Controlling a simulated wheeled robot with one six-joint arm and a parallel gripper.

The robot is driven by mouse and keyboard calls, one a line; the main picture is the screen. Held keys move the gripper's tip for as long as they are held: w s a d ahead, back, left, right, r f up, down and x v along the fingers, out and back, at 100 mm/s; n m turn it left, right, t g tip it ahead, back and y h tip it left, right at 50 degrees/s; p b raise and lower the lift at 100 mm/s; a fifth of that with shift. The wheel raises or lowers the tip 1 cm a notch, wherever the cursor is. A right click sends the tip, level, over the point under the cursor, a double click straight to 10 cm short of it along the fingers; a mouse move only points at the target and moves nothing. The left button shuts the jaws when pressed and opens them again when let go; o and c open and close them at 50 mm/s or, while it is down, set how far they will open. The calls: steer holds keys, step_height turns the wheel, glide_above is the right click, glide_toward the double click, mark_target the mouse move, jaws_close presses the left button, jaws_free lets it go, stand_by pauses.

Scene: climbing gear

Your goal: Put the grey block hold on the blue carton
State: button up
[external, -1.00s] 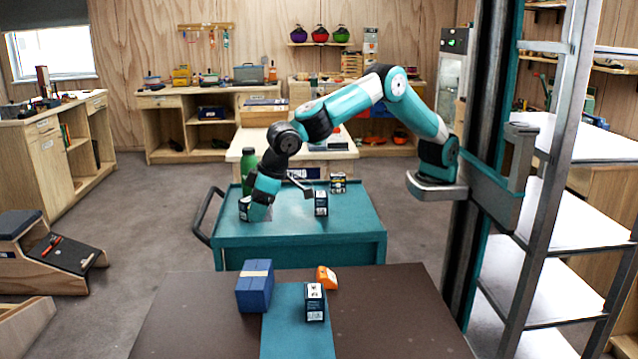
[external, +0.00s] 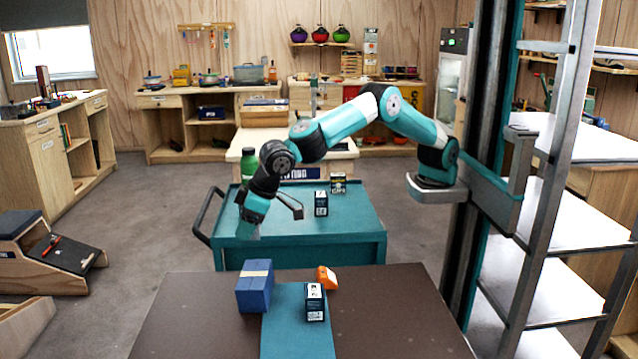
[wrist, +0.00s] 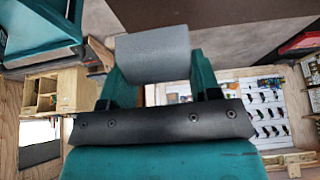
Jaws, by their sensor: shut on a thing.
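The grey block hold (wrist: 153,55) is between the two teal fingers of my gripper (wrist: 155,80) in the wrist view. In the external view my gripper (external: 247,232) points down over the near left part of the teal trolley; the hold cannot be made out there. The blue carton (external: 254,290), with a tan strip across its top, stands on the brown table in front, nearer the camera than my gripper and apart from it.
An orange hold (external: 326,277) and a dark box with a white label (external: 315,303) are right of the carton. The teal trolley (external: 345,225) carries a green bottle (external: 249,163) and small boxes (external: 321,204). The brown table (external: 400,310) is clear at right.

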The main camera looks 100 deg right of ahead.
mark_target(244, 274)
step_height(244, 274, down, 11)
steer(key=shift+r+p, duration=0.1)
steer(key=shift+p, duration=0.5)
steer(key=o, duration=1)
steer(key=b+v, duration=0.1)
steer(key=v, duration=1.1)
steer(key=shift+b, duration=0.3)
